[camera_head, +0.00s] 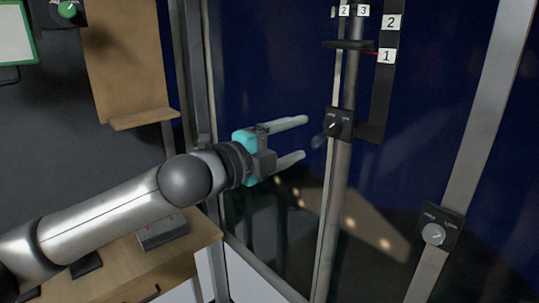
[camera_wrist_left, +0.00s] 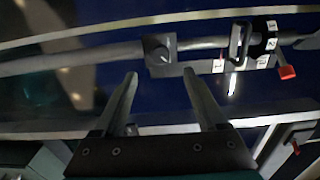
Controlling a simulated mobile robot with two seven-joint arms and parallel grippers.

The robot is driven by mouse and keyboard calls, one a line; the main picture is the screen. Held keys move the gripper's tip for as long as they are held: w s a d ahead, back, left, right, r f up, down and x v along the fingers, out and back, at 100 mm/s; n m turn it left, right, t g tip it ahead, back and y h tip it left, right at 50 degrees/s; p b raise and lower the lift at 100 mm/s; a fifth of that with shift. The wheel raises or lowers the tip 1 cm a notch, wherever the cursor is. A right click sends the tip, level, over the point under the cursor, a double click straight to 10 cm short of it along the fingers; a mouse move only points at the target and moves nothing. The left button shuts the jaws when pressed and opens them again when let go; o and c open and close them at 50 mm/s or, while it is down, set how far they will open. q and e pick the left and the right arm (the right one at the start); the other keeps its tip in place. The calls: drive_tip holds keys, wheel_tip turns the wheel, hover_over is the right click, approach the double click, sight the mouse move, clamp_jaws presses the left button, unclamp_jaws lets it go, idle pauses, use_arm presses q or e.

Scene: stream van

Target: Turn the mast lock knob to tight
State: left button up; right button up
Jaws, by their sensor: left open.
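A black plate with a dark round knob (camera_head: 336,125) is fixed on the upright grey mast (camera_head: 335,200); I take it for the mast lock knob. A pale mark shows on its face, but I cannot read the plate's lettering. In the left wrist view the knob (camera_wrist_left: 158,50) lies just beyond and between the fingertips. My left gripper (camera_head: 304,138) is open and empty, left of the knob with its fingers pointing at it, apart from it. Its two fingers also show in the left wrist view (camera_wrist_left: 160,74). My right gripper is not in view.
A second plate with a grey knob (camera_head: 433,234) sits on the slanted post at right. Above the mast knob are a black ring-like handle (camera_head: 347,45) and a numbered scale (camera_head: 385,85). A wooden cabinet (camera_head: 150,265) stands at lower left. Dark window glass lies behind the mast.

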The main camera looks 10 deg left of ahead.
use_arm(q)
drive_tip(key=b+v, duration=0.1)
drive_tip(key=v, duration=0.5)
drive_tip(key=shift+f, duration=0.1)
